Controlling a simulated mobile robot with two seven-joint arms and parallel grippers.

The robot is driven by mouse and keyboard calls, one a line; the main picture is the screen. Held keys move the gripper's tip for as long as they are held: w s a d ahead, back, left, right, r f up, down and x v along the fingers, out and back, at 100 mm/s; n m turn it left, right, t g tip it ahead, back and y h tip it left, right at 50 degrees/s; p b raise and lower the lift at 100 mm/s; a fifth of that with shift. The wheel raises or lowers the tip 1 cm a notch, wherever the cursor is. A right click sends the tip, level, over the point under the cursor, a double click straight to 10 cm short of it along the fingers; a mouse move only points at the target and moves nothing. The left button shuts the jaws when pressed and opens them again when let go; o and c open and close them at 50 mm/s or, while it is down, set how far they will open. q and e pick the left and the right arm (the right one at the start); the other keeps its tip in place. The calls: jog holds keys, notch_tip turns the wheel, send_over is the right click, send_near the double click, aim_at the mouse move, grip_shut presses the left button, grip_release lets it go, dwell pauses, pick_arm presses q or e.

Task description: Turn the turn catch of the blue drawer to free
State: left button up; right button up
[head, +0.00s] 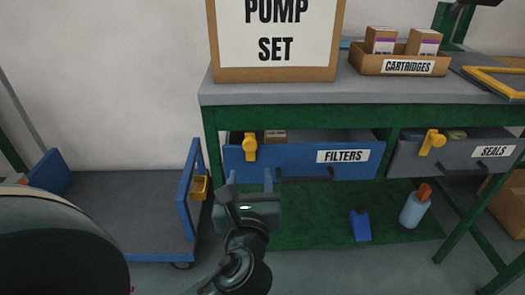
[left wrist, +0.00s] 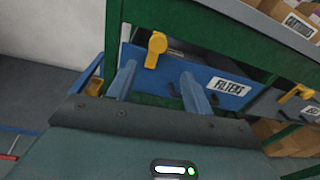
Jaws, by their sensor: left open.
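The blue drawer (head: 300,160), labelled FILTERS, sits under the left part of the green-framed bench. Its yellow turn catch (head: 250,147) is at the upper left of the drawer front and points roughly up and down. My left gripper (head: 249,184) is open and empty, in front of and just below the catch. In the left wrist view the catch (left wrist: 155,50) shows beyond and between the two fingertips (left wrist: 157,72), apart from them. The drawer front (left wrist: 222,88) shows there too. My right gripper is not in view.
A grey SEALS drawer (head: 455,157) with its own tilted yellow catch (head: 432,142) is to the right. A dark handle (head: 303,174) crosses the blue drawer. A blue cart (head: 150,205) stands left.

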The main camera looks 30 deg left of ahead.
aim_at(250, 146)
pick_arm(q)
jog(key=shift+y, duration=0.5)
jog(key=b+x, duration=0.3)
jog(key=x, duration=1)
jog(key=shift+w+r+b, duration=0.1)
jog(key=shift+r+b, duration=0.05)
jog(key=shift+b, duration=0.2)
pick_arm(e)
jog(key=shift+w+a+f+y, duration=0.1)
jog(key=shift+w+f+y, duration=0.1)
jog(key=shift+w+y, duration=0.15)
pick_arm(q)
jog(key=shift+c, duration=0.5)
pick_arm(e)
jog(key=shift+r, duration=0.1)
pick_arm(q)
grip_shut()
